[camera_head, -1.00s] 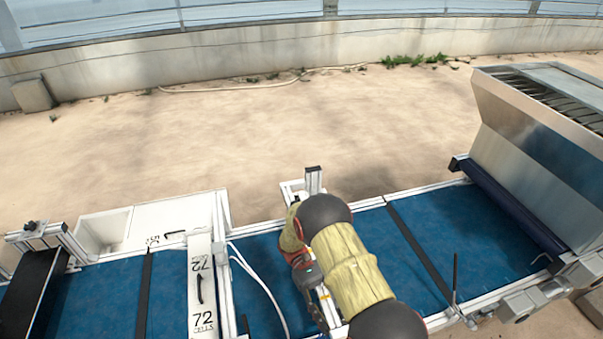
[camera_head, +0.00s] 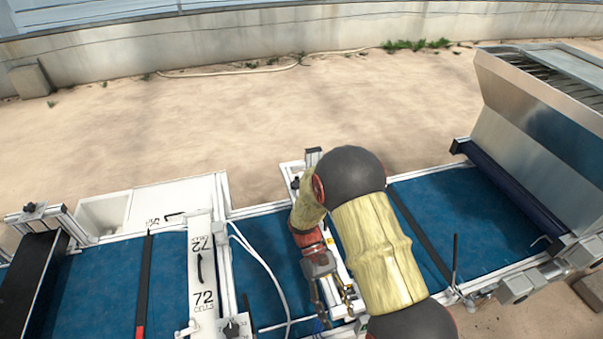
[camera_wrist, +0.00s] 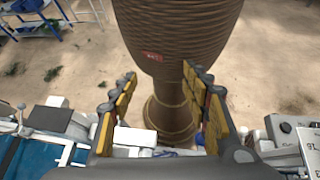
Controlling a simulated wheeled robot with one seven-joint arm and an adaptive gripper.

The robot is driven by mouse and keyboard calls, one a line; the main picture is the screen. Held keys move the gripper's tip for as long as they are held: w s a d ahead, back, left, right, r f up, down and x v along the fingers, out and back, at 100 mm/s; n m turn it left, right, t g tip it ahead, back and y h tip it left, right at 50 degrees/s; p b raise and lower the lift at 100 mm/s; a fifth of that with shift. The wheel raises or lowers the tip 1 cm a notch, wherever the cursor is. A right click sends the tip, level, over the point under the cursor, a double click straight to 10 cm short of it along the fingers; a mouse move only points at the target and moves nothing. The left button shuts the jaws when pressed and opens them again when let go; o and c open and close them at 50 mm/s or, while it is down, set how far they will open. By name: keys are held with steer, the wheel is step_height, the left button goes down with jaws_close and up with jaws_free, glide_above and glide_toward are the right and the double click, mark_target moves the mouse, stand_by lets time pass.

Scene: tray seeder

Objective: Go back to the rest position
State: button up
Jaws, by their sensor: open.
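My gripper (camera_head: 334,298) hangs at the end of my yellow-sleeved arm, over the white frame (camera_head: 345,268) across the blue belt (camera_head: 265,252) of the seeder line. Part of the gripper and frame is hidden behind the arm. In the wrist view my gripper (camera_wrist: 160,78) has its two yellow-padded fingers spread apart, with nothing held between them. A large brown ribbed form fills the view beyond the fingers; it may be part of my own body.
A white strip marked 72 (camera_head: 202,270) crosses the belt at left. A white bin (camera_head: 160,203) sits behind it. A metal hopper (camera_head: 535,135) stands at right. White cables (camera_head: 258,262) loop over the belt. The sandy floor (camera_head: 230,125) behind the line is open.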

steer(key=s+d+r+m+t+y+b, duration=0.1)
steer(key=d+t+b, duration=0.3)
steer(key=t+b, duration=0.4)
steer(key=s+d+r+m+t+y+b, duration=0.2)
steer(key=t+b, duration=0.6)
steer(key=b, duration=1.3)
steer(key=shift+s+d+m+y, duration=0.95)
steer(key=shift+s+d, duration=0.3)
steer(key=shift+d, duration=0.4)
